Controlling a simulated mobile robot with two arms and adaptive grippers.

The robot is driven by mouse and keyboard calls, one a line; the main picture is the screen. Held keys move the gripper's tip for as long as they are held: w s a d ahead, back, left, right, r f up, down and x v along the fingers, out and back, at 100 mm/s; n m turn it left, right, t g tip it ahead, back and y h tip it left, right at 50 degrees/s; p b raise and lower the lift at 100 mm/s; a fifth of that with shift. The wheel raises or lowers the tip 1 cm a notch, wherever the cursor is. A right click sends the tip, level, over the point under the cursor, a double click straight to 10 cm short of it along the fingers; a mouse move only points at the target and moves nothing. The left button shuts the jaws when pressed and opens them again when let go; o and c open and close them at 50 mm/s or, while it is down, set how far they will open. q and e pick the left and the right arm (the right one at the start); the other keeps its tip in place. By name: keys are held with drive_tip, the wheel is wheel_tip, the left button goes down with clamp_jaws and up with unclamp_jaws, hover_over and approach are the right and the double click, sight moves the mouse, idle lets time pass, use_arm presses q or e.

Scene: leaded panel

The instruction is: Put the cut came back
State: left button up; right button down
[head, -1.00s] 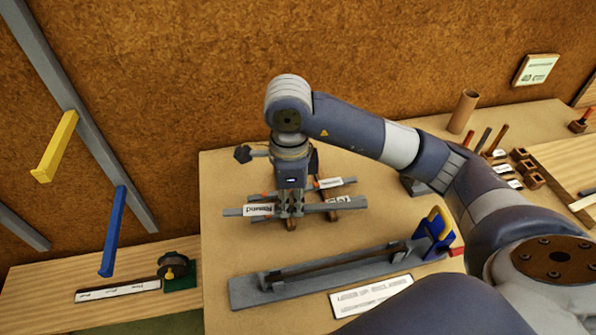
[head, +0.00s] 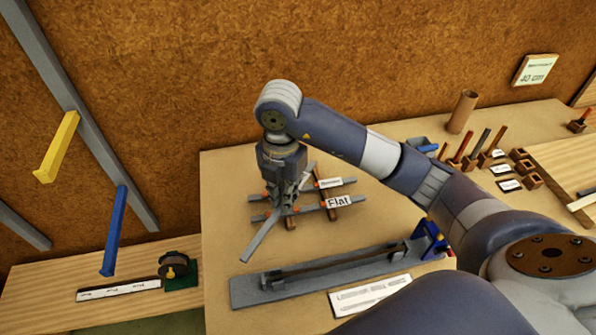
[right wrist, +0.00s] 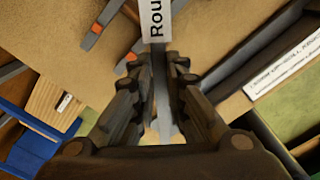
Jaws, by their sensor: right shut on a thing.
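My right gripper (head: 284,198) is shut on a grey came strip (head: 262,234), which slants down to the left over the left part of a small rack. In the right wrist view the strip (right wrist: 160,95) runs between the fingers, and a white label starting "Rou" (right wrist: 156,18) sits at its far end. The rack (head: 333,213) has dark wooden bars with orange pegs and carries other grey strips; one is labelled "Flat" (head: 340,202), another has a smaller label (head: 331,183). Whether the held strip touches the rack I cannot tell. My left gripper is out of view.
A long grey jig (head: 250,294) with a blue piece (head: 430,238) at its right end lies in front of the rack, beside a white card (head: 371,295). Tools and small wooden blocks (head: 521,155) stand at the right, near a cardboard tube (head: 463,112). The board behind the rack is clear.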

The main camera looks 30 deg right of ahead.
drive_tip(key=m, duration=0.4)
drive_tip(key=shift+w+f, duration=0.25)
drive_tip(key=m, duration=0.4)
drive_tip(key=shift+w+d+f+m, duration=0.1)
drive_tip(key=shift+w+f+m, duration=0.1)
drive_tip(key=shift+f+m, duration=0.1)
drive_tip(key=w+d+f+m+b, duration=0.1)
drive_tip(key=w+d, duration=0.2)
drive_tip(key=w, duration=0.1)
drive_tip(key=w+d+f+m+b, duration=0.2)
drive_tip(key=w+d, duration=0.2)
drive_tip(key=w+d+f+m+b, duration=0.2)
drive_tip(key=w+d, duration=0.2)
drive_tip(key=shift+w+f, duration=0.1)
drive_tip(key=shift+f, duration=0.35)
